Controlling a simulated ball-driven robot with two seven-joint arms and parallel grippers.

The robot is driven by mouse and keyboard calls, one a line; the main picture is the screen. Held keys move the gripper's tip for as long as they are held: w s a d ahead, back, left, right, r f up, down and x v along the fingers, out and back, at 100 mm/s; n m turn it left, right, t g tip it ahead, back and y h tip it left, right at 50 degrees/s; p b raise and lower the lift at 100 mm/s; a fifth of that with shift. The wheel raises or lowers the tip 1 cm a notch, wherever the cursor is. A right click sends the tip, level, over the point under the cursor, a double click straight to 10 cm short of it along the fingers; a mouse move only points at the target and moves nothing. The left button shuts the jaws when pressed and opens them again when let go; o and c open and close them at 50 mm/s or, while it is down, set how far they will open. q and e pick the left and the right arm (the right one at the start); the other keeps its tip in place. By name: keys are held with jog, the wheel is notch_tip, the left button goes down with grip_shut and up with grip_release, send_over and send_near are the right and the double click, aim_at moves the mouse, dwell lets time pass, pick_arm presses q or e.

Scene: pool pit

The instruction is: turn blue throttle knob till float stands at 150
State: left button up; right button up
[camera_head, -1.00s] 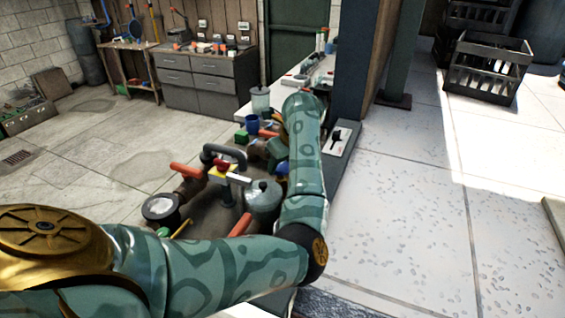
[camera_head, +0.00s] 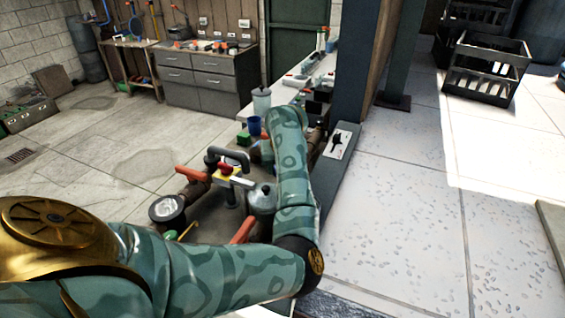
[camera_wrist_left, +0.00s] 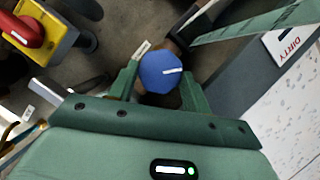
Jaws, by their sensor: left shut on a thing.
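The blue throttle knob (camera_wrist_left: 161,72) sits between the fingers of my left gripper (camera_wrist_left: 160,86) in the left wrist view. The fingers are shut on its sides. A white pointer line on its face points right and slightly up. In the head view my left forearm covers the knob and the gripper. I cannot make out the float or its scale in either view. My right gripper is not in view.
A yellow block with a red knob (camera_wrist_left: 27,30) is at the upper left of the wrist view. In the head view, a round gauge (camera_head: 167,209), a grey tank (camera_head: 262,199) and orange handles (camera_head: 191,174) crowd the bench. A post (camera_head: 357,65) stands to the right.

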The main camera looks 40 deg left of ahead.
pick_arm(q)
jog(key=shift+a+m+t+h+p, duration=0.1)
jog(key=shift+m+t+h+p, duration=0.35)
jog(key=shift+m, duration=0.75)
jog(key=shift+g, duration=0.25)
jog(key=o, duration=1)
jog(key=shift+c, duration=0.2)
jog(key=p+v, duration=0.5)
jog(key=v, duration=1.1)
jog(key=shift+s+r, duration=0.1)
jog(key=shift+s, duration=0.05)
